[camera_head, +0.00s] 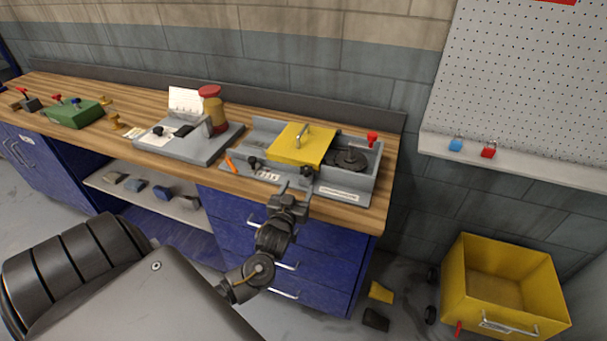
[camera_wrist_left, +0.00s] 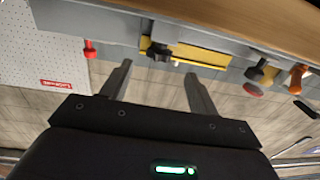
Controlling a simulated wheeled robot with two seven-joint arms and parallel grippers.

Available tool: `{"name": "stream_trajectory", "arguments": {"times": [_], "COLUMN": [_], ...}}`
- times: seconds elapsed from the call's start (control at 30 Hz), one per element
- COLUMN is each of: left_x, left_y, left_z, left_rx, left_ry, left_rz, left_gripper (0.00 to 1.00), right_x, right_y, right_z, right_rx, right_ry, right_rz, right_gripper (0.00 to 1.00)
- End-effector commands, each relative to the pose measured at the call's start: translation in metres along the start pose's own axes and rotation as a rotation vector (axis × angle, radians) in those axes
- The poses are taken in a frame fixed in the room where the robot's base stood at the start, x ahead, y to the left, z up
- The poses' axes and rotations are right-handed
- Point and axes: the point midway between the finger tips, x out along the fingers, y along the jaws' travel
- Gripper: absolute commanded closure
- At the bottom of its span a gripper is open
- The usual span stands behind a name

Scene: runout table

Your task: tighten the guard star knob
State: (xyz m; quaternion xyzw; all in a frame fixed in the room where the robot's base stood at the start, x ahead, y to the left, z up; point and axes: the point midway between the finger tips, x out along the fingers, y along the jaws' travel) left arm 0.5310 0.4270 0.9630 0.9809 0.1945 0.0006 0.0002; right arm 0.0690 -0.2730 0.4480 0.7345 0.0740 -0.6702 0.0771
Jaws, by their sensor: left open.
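A grey fixture (camera_head: 345,191) with a yellow guard plate (camera_head: 288,144) stands near the right end of the bench. Two black knobs sit on its front: a right one (camera_head: 306,172) and a left one (camera_head: 252,162). I cannot tell for sure which is the guard star knob. My left gripper (camera_head: 294,190) is open and empty, just in front of the fixture, below the right knob. In the left wrist view the right knob (camera_wrist_left: 158,51) shows lobes and lies beyond the gap between the open fingers (camera_wrist_left: 158,73), apart from them. The yellow guard (camera_wrist_left: 200,53) is beside it.
An orange handle (camera_head: 231,162) lies by the left knob. A red knob (camera_head: 372,138) stands at the fixture's right back. A grey plate fixture (camera_head: 190,151) and a red-lidded jar (camera_head: 211,112) are to the left. A yellow bin (camera_head: 455,275) stands on the floor.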

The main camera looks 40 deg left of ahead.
Motion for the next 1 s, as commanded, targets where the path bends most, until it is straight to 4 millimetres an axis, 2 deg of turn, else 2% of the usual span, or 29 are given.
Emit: {"name": "stream_trajectory", "arguments": {"times": [0.1, 0.33, 0.5, 0.77, 1.0], "left_x": [0.025, 0.057, 0.067, 0.068, 0.068], "left_y": [0.0, 0.001, 0.001, 0.001, 0.0], "left_z": [-0.003, -0.002, -0.001, 0.0, 0.0], "left_rx": [0.002, 0.001, 0.001, 0.001, 0.0], "left_ry": [0.0, 0.0, -0.001, -0.001, -0.001], "left_rz": [0.0, 0.001, 0.002, 0.002, 0.001], "left_gripper": [0.4, 0.4, 0.4, 0.4, 0.68], "right_x": [-0.008, -0.015, -0.016, -0.016, -0.016], "right_y": [0.0, 0.001, 0.002, 0.003, 0.003], "right_z": [-0.001, -0.002, -0.001, -0.001, -0.001], "right_rx": [0.0, -0.001, -0.002, -0.002, -0.002], "right_ry": [0.0, 0.0, 0.0, 0.0, 0.0], "right_rz": [0.0, 0.001, 0.002, 0.003, 0.003], "right_gripper": [1.0, 1.0, 1.0, 1.0, 1.0]}}
